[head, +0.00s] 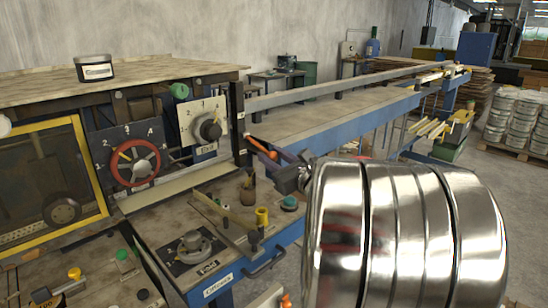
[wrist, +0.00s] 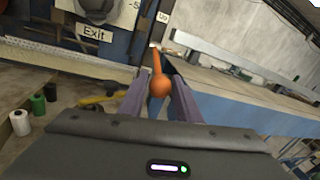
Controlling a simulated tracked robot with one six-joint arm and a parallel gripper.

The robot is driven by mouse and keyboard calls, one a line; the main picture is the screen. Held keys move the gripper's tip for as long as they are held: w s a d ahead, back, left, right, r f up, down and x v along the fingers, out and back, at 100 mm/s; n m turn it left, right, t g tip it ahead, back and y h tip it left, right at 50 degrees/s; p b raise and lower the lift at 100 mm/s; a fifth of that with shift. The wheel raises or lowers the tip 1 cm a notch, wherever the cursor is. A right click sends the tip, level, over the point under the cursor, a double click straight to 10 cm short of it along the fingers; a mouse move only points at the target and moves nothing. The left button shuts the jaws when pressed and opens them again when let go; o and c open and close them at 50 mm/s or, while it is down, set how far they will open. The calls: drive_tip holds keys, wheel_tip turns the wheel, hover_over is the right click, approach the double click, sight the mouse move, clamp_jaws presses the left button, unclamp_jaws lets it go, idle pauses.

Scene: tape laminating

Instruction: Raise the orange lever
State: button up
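The orange lever (head: 262,148) sticks out from the machine's edge beside the dial panel, pointing toward my gripper. In the wrist view its round orange knob (wrist: 160,86) is between my two fingers, with the thin orange stem rising behind it. My gripper (head: 282,161) is at the lever's knob end. Its fingers (wrist: 158,82) are apart, one on each side of the knob. I cannot tell whether they touch it. My shiny metal wrist hides part of the table in the head view.
An "Exit" dial (head: 207,130) and a red-handled dial (head: 135,162) are left of the lever. A long blue-edged conveyor (head: 350,110) runs back behind the lever.

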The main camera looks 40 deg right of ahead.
clamp_jaws()
drive_tip(key=shift+d, duration=0.2)
drive_tip(key=shift+a, duration=0.15)
